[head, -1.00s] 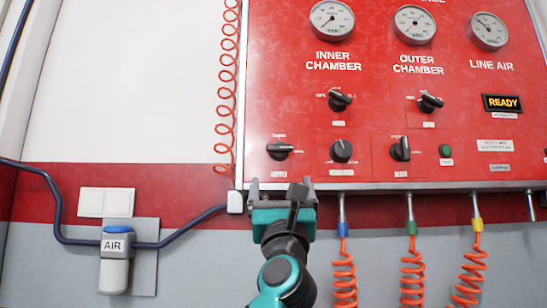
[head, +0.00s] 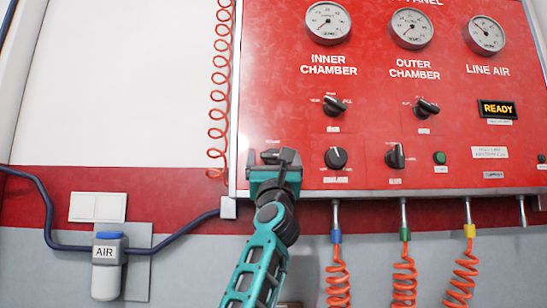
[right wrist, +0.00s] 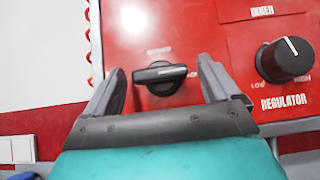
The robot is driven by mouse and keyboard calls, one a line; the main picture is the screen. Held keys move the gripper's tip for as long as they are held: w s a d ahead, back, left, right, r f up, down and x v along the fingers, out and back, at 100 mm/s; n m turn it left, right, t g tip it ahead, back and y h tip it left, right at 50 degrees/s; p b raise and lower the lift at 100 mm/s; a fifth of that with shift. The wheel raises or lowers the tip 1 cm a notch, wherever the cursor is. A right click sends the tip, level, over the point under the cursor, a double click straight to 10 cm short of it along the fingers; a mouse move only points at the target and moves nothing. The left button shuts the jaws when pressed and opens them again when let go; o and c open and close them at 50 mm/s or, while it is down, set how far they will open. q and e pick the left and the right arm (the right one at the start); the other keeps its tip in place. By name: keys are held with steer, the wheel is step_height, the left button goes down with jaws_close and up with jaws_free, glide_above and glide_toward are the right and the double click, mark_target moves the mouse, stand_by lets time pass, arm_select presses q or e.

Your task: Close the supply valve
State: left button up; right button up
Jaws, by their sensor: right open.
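The supply valve is a black knob (head: 270,155) at the lower left of the red panel, with its bar handle lying roughly level. In the head view it is partly hidden by my right gripper (head: 271,162). In the right wrist view, the knob (right wrist: 160,74) shows between the two open fingers of my right gripper (right wrist: 161,66), its bar slightly tilted up to the right. The fingers flank it with a gap on each side, and nothing is held. I cannot tell the exact depth left to the knob. My left gripper is not in view.
The regulator knob (head: 335,158) is just right of the supply valve; it also shows in the right wrist view (right wrist: 285,59). Another black knob (head: 395,157) is further right. A red coiled hose (head: 218,95) hangs left of the panel, above the air unit (head: 107,268).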

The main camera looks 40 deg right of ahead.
steer(key=shift+c, duration=0.3)
steer(key=c, duration=1)
steer(key=shift+n+t+y, duration=0.5)
steer(key=shift+n+y, duration=0.1)
steer(key=shift+n, duration=0.3)
steer(key=n+t+y, duration=0.1)
steer(key=n+y, duration=0.2)
steer(key=n+t+y, duration=0.1)
steer(key=n+y, duration=0.1)
steer(key=n, duration=0.1)
steer(key=shift+s+d+n+t+y, duration=0.2)
steer(key=shift+n+t+y, duration=0.1)
steer(key=shift+t+y, duration=0.1)
steer(key=n+g+y, duration=0.2)
steer(key=n+y, duration=0.2)
steer(key=n, duration=0.2)
steer(key=n+g+y, duration=0.2)
steer(key=n+y, duration=0.2)
steer(key=n, duration=0.2)
steer(key=r+n+g+y, duration=0.1)
steer(key=n+g+y, duration=0.1)
steer(key=n+y, duration=0.2)
steer(key=shift+s+d+n, duration=0.1)
steer(key=shift+d+n, duration=0.05)
steer(key=shift+n, duration=0.5)
steer(key=shift+s+d+n, duration=0.1)
steer(key=shift+n, duration=0.55)
steer(key=shift+g, duration=0.3)
